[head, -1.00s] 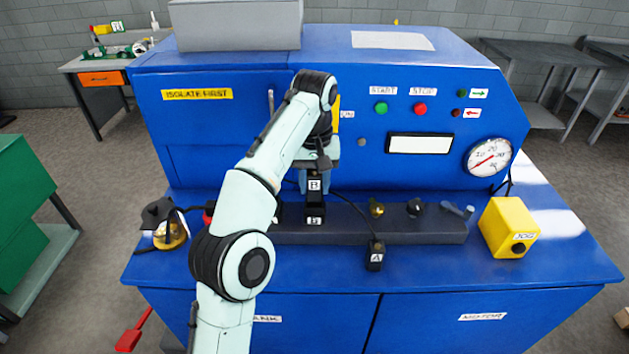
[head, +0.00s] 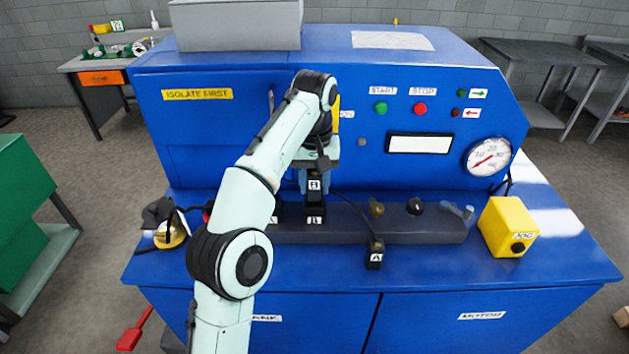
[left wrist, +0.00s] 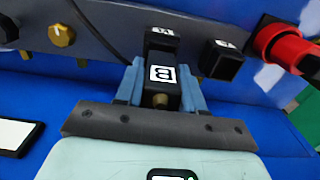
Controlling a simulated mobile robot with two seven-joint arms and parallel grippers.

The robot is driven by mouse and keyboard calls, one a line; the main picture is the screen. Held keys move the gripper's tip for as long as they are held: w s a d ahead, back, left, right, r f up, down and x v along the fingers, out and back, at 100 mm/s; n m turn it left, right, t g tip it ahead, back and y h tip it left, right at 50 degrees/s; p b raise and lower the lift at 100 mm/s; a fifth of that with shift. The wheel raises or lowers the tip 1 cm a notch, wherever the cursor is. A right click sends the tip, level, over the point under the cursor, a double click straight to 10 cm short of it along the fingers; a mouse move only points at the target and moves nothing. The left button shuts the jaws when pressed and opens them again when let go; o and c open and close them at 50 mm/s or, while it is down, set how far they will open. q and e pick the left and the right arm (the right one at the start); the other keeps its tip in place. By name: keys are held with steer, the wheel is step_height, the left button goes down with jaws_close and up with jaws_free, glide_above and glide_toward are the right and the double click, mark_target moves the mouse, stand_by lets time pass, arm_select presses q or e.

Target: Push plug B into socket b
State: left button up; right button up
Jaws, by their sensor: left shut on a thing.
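Plug B (head: 314,187) is a black block with a white B label. It is between the blue fingers of my left gripper (head: 316,180), which is shut on it. The plug also shows in the left wrist view (left wrist: 160,90), between the gripper's fingers (left wrist: 160,88). Directly in front of it stands a black socket (head: 314,218) with a small white label, which I take for socket b; it shows in the left wrist view too (left wrist: 161,38). Plug and socket look lined up and close together; I cannot tell how far the plug is in. My right gripper is not in view.
Another black socket (left wrist: 222,62) stands beside it, near a red knob (left wrist: 285,45). Plug A (head: 375,257) lies in front of the dark rail (head: 430,232), its cable running behind. A yellow jog box (head: 508,226) is at right. The front bench top is mostly clear.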

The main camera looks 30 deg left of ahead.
arm_select(q)
steer(key=shift+r, duration=0.1)
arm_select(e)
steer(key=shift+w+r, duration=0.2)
arm_select(q)
steer(key=shift+f+b, duration=0.4)
steer(key=shift+f, duration=1.15)
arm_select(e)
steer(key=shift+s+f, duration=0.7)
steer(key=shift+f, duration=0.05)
arm_select(q)
steer(key=o, duration=1.3)
steer(key=shift+c, duration=0.2)
